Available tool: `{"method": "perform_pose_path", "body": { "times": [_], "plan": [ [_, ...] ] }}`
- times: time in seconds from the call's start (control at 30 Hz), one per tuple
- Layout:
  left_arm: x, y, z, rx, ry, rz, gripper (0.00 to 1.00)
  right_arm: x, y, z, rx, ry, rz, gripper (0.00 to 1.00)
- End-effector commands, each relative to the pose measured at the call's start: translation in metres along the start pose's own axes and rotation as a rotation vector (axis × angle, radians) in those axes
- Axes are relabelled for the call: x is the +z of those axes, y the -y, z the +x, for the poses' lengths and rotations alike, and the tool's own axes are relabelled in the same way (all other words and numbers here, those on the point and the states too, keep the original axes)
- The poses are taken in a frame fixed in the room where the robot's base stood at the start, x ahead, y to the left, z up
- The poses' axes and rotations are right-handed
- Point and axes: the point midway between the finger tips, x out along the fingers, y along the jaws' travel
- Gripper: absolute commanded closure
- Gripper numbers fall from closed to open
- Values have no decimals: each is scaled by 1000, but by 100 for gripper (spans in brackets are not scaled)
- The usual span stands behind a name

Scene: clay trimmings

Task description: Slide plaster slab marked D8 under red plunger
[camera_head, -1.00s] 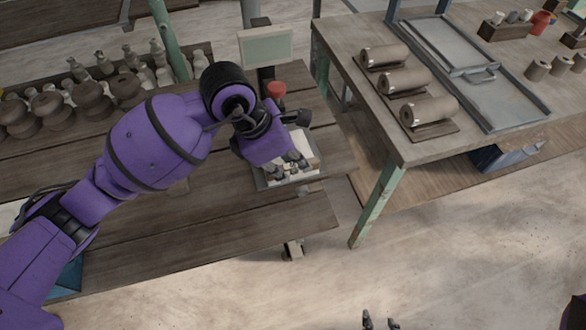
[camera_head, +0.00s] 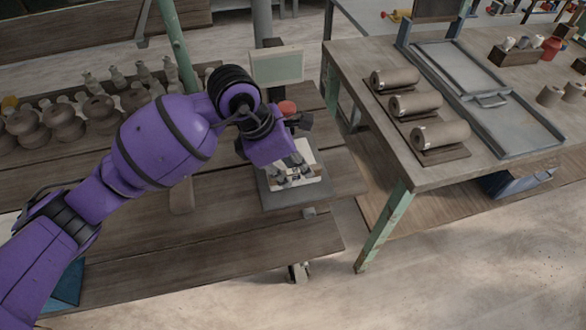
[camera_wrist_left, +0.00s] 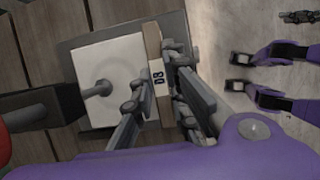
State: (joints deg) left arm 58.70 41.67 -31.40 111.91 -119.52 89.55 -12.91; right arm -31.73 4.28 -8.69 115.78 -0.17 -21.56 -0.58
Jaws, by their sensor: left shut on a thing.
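The plaster slab is pale with a brown edge strip bearing the label D8 (camera_wrist_left: 158,78); it lies on the grey base plate (camera_head: 288,199) of the test stand. My left gripper (camera_wrist_left: 153,112) is shut on the brown strip, one finger on each side; in the head view the left gripper (camera_head: 293,178) stands over the slab (camera_head: 308,158). A grey plunger rod with a rounded foot (camera_wrist_left: 100,88) shows over the slab's white face; whether it touches is unclear. A red knob (camera_head: 287,107) tops the stand, partly behind my arm. My right gripper (camera_wrist_left: 238,72) is open and empty.
The stand's pale display (camera_head: 276,67) rises behind my left wrist. Dark pots (camera_head: 63,121) and bottles fill the bench's back left. A second table (camera_head: 385,150) with clay rolls (camera_head: 415,104) and metal trays stands right, across a gap.

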Motion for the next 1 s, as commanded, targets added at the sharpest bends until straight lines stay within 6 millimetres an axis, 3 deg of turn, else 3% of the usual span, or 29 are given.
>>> {"method": "perform_pose_path", "body": {
  "times": [0.9, 0.93, 1.0],
  "plan": [
    [0, -12, 1, 2, 2, 0, 100, 7, 0, 2, 0, 9, 1, 60],
    [0, -12, 1, 2, 2, 0, 85, 7, 0, 2, -1, 9, 1, 60],
    [0, -12, 1, 2, 2, 0, 76, 7, 0, 2, 0, 9, 1, 60]
  ]
}}
